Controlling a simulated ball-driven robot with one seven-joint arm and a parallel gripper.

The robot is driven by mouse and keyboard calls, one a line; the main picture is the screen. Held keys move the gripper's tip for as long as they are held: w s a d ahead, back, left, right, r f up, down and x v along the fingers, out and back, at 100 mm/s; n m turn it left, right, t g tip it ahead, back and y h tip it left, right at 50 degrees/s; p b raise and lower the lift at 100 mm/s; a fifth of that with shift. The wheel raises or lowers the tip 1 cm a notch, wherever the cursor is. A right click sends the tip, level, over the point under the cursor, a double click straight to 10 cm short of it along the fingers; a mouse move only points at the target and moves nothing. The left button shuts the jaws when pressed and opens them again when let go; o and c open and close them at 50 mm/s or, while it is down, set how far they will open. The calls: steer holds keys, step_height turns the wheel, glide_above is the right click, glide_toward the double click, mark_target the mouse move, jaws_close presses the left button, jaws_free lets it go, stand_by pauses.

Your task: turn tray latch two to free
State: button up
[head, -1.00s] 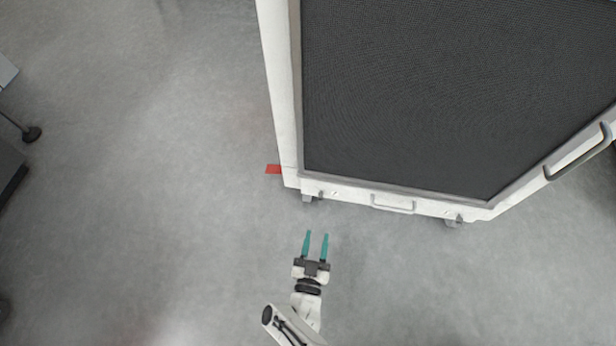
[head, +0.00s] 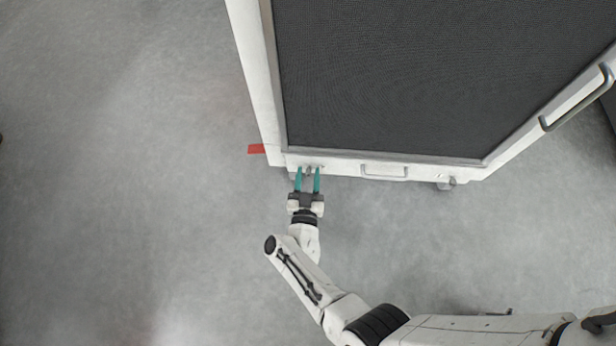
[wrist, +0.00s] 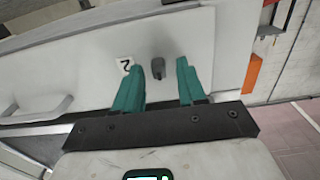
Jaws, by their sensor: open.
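The tray latch two (wrist: 158,68) is a small dark grey knob on the white tray front (wrist: 210,35), next to a label with the number 2 (wrist: 125,64). In the wrist view it shows between and beyond my two teal fingertips. My gripper (wrist: 168,72) is open, with one finger on each side of the latch in the picture. I cannot tell whether the fingers touch the front. In the head view my gripper (head: 308,170) is at the left end of the tray front, and the latch (head: 309,168) is small and partly hidden between the fingers.
A tray handle (head: 384,171) is to the right on the same front; it also shows in the wrist view (wrist: 38,108). A dark mesh panel (head: 420,75) covers the top. A red tab (head: 257,149) lies at the left corner. The grey floor at left is clear.

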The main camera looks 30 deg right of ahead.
steer(key=shift+c, duration=0.3)
jaws_close()
stand_by(0.5)
steer(key=shift+s+d+f+m+p, duration=0.1)
steer(key=shift+m+p, duration=0.25)
steer(key=shift+m, duration=2.65)
steer(key=shift+s+d+f+m+p, duration=0.15)
steer(key=shift+m+p, duration=0.2)
steer(key=shift+m, duration=2.65)
steer(key=shift+w+d+f+m+p, duration=0.1)
steer(key=shift+m+p, duration=0.25)
steer(key=shift+m, duration=2.65)
